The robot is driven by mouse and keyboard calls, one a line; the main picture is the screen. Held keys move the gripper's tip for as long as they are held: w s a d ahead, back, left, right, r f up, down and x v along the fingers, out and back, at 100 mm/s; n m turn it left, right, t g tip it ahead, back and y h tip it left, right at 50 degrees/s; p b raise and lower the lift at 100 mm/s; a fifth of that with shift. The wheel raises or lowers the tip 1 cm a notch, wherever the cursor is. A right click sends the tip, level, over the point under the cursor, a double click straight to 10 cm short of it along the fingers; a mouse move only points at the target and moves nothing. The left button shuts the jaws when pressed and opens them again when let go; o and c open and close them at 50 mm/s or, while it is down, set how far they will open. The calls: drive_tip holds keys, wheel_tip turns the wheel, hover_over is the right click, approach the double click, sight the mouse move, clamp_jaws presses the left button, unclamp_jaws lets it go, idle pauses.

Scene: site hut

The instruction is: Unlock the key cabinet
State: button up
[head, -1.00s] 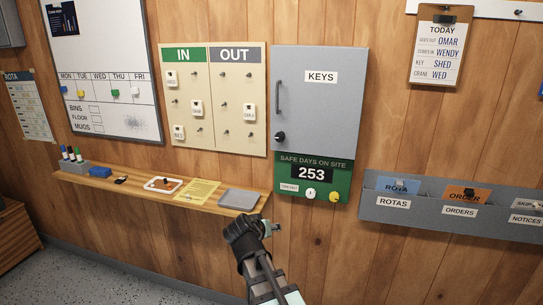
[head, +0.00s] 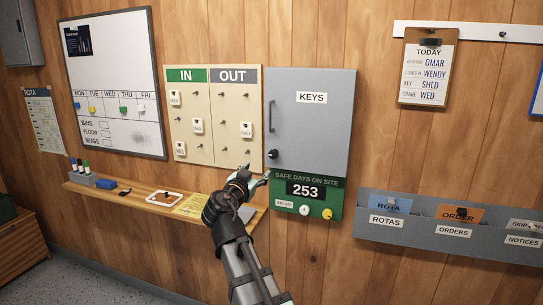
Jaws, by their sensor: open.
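The grey key cabinet (head: 315,120), labelled KEYS, hangs on the wood wall with its door closed. It has a long handle at its left edge and a dark round lock knob (head: 273,154) below that handle. My gripper (head: 258,177) is open and empty, a little below and left of the knob, by the left edge of the green panel. I see no contact with the knob. My arm hides part of the shelf's right end.
The green safe-days panel (head: 305,196) sits under the cabinet. The IN/OUT board (head: 221,150) with hung tags is close on the left. The wooden shelf (head: 130,198) runs below it, with small items. A grey rack (head: 440,243) of papers is at right.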

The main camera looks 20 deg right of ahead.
sight(272, 155)
drive_tip(key=p+x, duration=0.4)
drive_tip(key=x, duration=1.1)
drive_tip(key=shift+w+d+f, duration=0.1)
drive_tip(key=shift+w+d, duration=0.1)
drive_tip(key=shift+w, duration=0.05)
clamp_jaws()
